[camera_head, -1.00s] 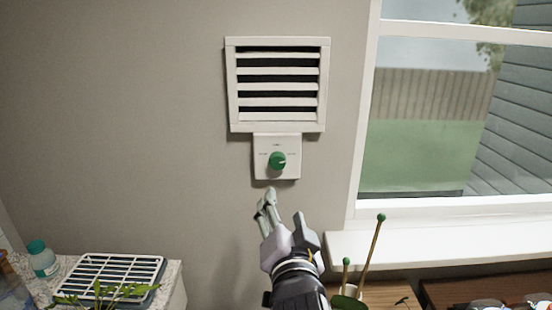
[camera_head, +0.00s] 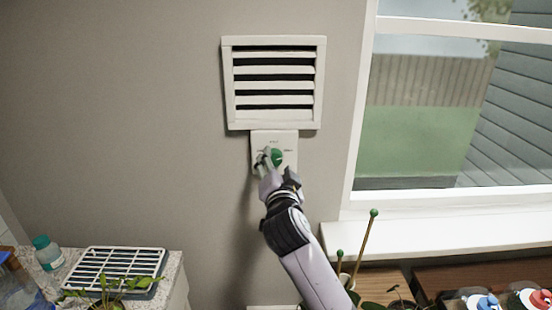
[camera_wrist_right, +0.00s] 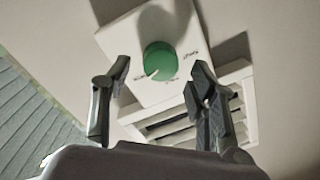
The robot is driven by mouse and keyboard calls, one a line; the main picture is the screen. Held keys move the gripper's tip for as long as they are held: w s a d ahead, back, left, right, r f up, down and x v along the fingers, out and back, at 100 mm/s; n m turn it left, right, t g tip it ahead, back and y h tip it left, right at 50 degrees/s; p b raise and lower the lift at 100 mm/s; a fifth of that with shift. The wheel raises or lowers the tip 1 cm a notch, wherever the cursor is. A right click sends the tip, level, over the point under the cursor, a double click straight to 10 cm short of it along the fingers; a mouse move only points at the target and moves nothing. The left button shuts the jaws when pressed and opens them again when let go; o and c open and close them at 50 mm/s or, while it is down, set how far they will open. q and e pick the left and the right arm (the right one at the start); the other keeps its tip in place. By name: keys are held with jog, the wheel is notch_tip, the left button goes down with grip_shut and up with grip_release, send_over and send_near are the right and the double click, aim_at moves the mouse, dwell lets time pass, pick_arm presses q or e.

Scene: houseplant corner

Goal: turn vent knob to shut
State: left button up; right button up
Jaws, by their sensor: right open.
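The green vent knob (camera_head: 277,157) sits on a white plate (camera_head: 288,138) on the wall, under the white vent (camera_head: 274,43). The vent's slats have dark gaps between them. My right gripper (camera_head: 271,165) is open at the knob and covers part of the plate. In the right wrist view, the knob (camera_wrist_right: 160,58) appears between the spread fingers (camera_wrist_right: 159,76). The lettering on the plate is small; one label to the right of the knob looks like SHUT. I cannot tell whether the fingers touch the knob. My left gripper is out of view.
A window with a white sill (camera_head: 430,236) is on the right. Below it are plants and a wooden surface. At the lower left, a white rack (camera_head: 118,265) and a teal-capped bottle (camera_head: 47,252) stand on a counter. The wall left of the vent is clear.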

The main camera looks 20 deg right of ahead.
jog(key=shift+w+d, duration=0.2)
jog(key=shift+w, duration=0.45)
jog(key=shift+c, duration=0.3)
jog(key=c, duration=1.1)
